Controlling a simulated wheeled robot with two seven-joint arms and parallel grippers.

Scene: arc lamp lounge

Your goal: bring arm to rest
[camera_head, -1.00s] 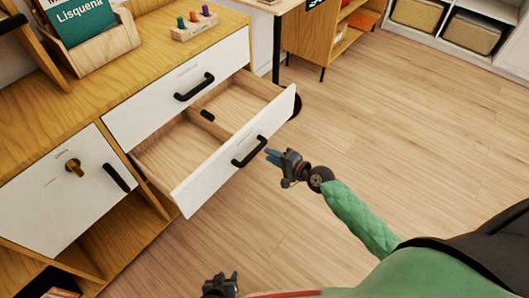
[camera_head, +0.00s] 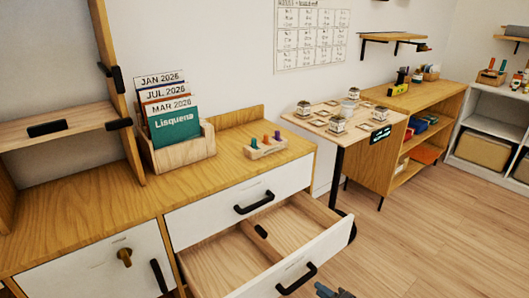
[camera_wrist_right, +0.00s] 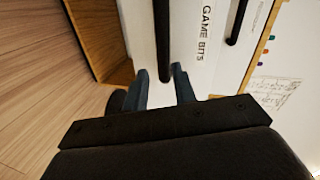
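My right gripper (camera_head: 330,291) shows at the bottom edge of the head view, just right of the black handle (camera_head: 296,280) of a pulled-out white drawer (camera_head: 325,250). In the right wrist view, its two blue-grey fingers (camera_wrist_right: 160,72) are apart. The drawer handle (camera_wrist_right: 162,40) appears in line with the gap between them; in the head view the gripper is clear of it. Nothing is seen held. My left gripper is out of view.
A closed drawer (camera_head: 240,200) sits above the open one. The cabinet top (camera_head: 100,215) bears a wooden file box (camera_head: 183,155) and a peg block (camera_head: 266,150). A small table (camera_head: 330,125) and shelf unit (camera_head: 425,105) stand behind. Floor (camera_head: 430,235) at the right is clear.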

